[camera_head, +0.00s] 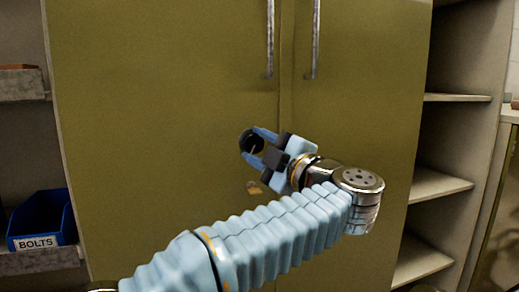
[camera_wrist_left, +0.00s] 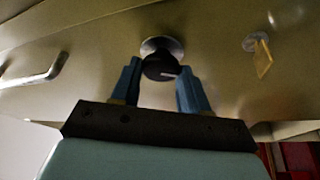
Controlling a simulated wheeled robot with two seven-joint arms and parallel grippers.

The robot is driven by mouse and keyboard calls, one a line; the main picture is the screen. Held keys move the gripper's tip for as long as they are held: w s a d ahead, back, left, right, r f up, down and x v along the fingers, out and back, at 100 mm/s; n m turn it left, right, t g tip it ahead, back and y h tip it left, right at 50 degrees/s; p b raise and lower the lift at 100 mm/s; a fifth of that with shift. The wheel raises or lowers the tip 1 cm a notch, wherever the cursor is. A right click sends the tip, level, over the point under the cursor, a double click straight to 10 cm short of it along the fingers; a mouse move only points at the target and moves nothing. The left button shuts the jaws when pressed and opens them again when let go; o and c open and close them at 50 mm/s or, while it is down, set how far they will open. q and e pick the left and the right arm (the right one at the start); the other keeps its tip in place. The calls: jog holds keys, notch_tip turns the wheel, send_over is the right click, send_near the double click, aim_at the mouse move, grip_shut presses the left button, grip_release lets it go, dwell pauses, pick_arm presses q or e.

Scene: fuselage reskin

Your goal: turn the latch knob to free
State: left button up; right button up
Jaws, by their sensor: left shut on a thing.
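The latch knob (camera_head: 251,142) is black and round, on the olive cabinet door left of the seam. My right gripper is in neither view.
The olive double-door cabinet (camera_head: 150,100) has two vertical metal handles (camera_head: 269,40) above the knob. A small brass-coloured tag (camera_head: 253,187) hangs below the knob. A blue bin labelled BOLTS (camera_head: 40,222) stands on a left shelf. Open shelves (camera_head: 440,185) are at the right.

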pick_arm(q)
jog(key=n+g, duration=0.1)
jog(key=n, duration=0.1)
jog(key=n+g, duration=0.1)
jog(key=n, duration=0.2)
jog(key=shift+h, duration=0.3)
dwell(0.4)
jog(key=o, duration=1)
jog(key=shift+r, duration=0.1)
jog(key=v, duration=1.3)
jog(key=shift+s+d+p, duration=0.3)
jog(key=shift+p, duration=0.05)
jog(key=shift+r, duration=0.1)
